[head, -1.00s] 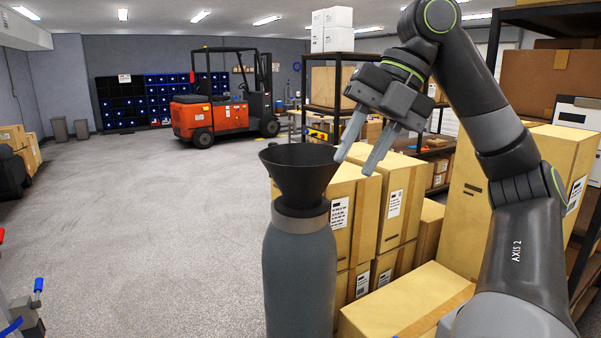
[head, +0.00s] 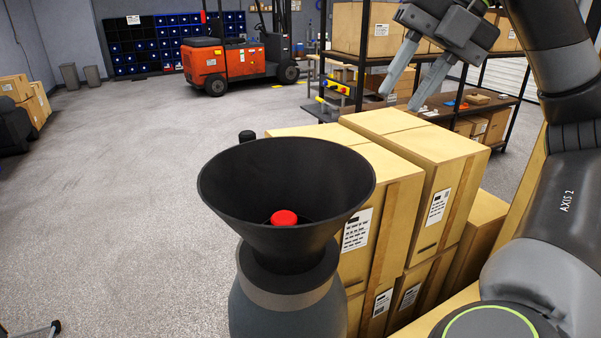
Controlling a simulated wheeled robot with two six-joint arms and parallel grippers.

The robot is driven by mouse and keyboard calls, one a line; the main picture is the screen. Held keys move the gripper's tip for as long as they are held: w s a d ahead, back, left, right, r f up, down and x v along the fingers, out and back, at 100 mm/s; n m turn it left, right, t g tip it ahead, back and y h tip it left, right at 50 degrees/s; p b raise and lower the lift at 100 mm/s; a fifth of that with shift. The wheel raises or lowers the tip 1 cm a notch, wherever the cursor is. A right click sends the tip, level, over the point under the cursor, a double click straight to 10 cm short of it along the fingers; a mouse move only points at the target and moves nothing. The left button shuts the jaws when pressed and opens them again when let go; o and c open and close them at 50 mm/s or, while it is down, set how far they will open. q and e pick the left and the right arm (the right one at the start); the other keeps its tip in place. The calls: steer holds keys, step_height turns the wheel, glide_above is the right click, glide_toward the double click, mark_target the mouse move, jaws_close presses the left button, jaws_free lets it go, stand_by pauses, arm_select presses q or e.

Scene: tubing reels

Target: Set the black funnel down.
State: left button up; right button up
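The black funnel (head: 225,215) stands upright, wide mouth up, in the middle of the head view. Its narrow lower end sits at the neck of a large grey-blue bottle (head: 285,315) with a lighter collar. A round red piece (head: 284,218) shows inside the funnel's mouth. My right gripper (head: 402,98) is at the upper right, clear of the funnel. Its two grey fingers are spread, with nothing between them. My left gripper is not in view. The bottle's base is out of frame.
Stacked cardboard boxes (head: 425,160) stand right behind the funnel. A small black knob-like thing (head: 246,136) shows behind its rim. A shelf rack (head: 470,105) is at the right. An orange forklift (head: 235,60) is far back. Open grey floor (head: 110,180) lies to the left.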

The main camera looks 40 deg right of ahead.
steer(key=b, duration=0.4)
glide_toward(347, 188)
steer(key=x, duration=0.3)
steer(key=b+x, duration=0.1)
steer(key=x, duration=0.1)
steer(key=shift+w+d, duration=0.15)
steer(key=shift+w, duration=0.1)
steer(key=shift+f, duration=0.1)
steer(key=x, duration=0.1)
steer(key=b+x, duration=0.1)
steer(key=x, duration=0.1)
steer(key=b+x, duration=0.1)
steer(key=shift+s+a+f, duration=0.25)
steer(key=shift+s+f, duration=0.05)
steer(key=shift+f, duration=0.15)
steer(key=shift+w+a+f, duration=0.1)
steer(key=shift+w+f, duration=0.05)
steer(key=shift+f, duration=0.05)
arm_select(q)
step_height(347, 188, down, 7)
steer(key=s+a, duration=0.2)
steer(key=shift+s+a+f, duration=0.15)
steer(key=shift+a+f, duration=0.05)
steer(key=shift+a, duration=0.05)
arm_select(e)
steer(key=shift+c, duration=0.2)
